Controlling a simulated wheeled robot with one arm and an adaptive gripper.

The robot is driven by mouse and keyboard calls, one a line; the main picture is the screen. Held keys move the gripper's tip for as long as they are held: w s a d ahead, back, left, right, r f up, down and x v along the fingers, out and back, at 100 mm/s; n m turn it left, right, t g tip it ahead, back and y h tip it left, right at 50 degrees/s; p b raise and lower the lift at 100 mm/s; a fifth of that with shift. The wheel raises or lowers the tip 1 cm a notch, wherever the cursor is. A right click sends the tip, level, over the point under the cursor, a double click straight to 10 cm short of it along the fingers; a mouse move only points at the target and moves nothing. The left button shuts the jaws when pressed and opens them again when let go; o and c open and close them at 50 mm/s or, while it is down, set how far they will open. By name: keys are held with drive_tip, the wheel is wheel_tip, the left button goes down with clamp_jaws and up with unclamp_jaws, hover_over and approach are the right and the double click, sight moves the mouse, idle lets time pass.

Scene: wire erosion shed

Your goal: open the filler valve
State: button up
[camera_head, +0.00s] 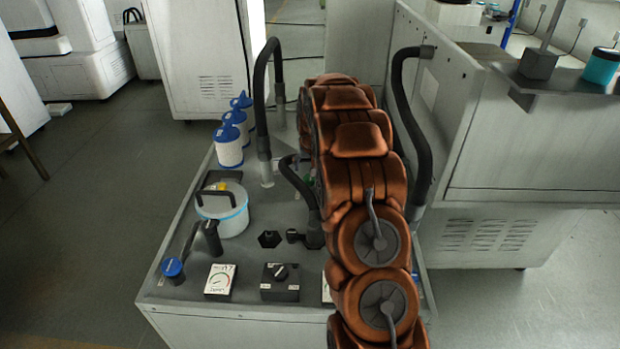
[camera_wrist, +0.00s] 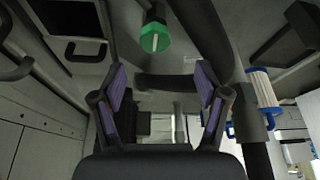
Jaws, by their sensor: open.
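My gripper (camera_wrist: 162,92) shows in the wrist view with its two purple-padded fingers spread apart and nothing between them. In the head view my copper-coloured arm hides it. A green round knob or cap on a dark stem (camera_wrist: 155,38) is above and beyond the fingertips in the wrist view, apart from them. In the head view a blue round knob (camera_head: 173,267) sits on a dark lever-like pipe at the front left of the grey unit (camera_head: 185,305). No label shows which part is the filler valve, and I cannot tell its position.
Black hoses (camera_head: 262,100) rise around my arm. A tall grey machine (camera_head: 530,150) stands to the right. Floor is clear at left.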

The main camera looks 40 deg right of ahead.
sight(310, 178)
drive_tip(key=shift+d+p+x, duration=0.2)
drive_tip(key=shift+p+x, duration=0.2)
drive_tip(key=shift+x, duration=1.85)
drive_tip(key=shift+d+p+x, duration=0.25)
drive_tip(key=shift+p+x, duration=0.15)
drive_tip(key=shift+x, duration=1.8)
drive_tip(key=shift+r, duration=0.1)
drive_tip(key=shift+c, duration=0.2)
drive_tip(key=shift+a, duration=0.1)
drive_tip(key=c, duration=1.1)
